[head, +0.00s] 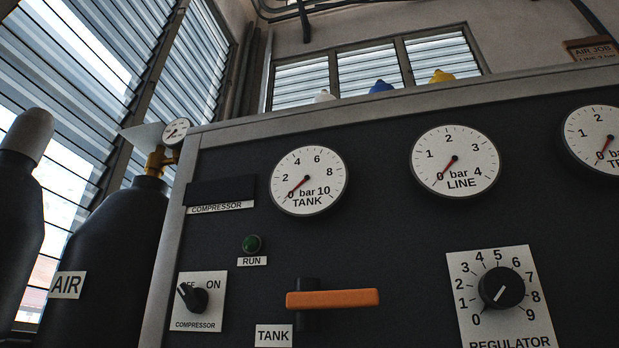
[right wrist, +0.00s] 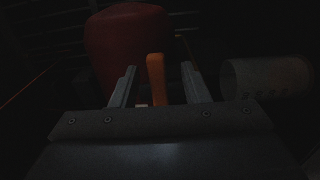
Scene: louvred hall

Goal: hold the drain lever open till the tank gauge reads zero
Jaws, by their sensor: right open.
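The tank gauge (head: 307,181) is a round white dial in the head view; its red needle points lower left, at or very near 0. An orange lever (head: 334,299) lies horizontal on the panel, above a TANK label (head: 273,335), with no gripper near it. In the right wrist view, my right gripper (right wrist: 158,70) is open. An upright orange bar (right wrist: 156,78), apparently a lever handle, stands between its fingers with a gap on each side. I cannot tell whether it is the drain lever. My left gripper is not in view.
The compressor switch (head: 195,299) points to OFF and the RUN lamp (head: 252,244) looks unlit. The line gauge (head: 455,160) reads about 0. In the dark wrist view, a red rounded body (right wrist: 128,42) stands behind the fingers and a pale cylinder (right wrist: 268,77) lies at right.

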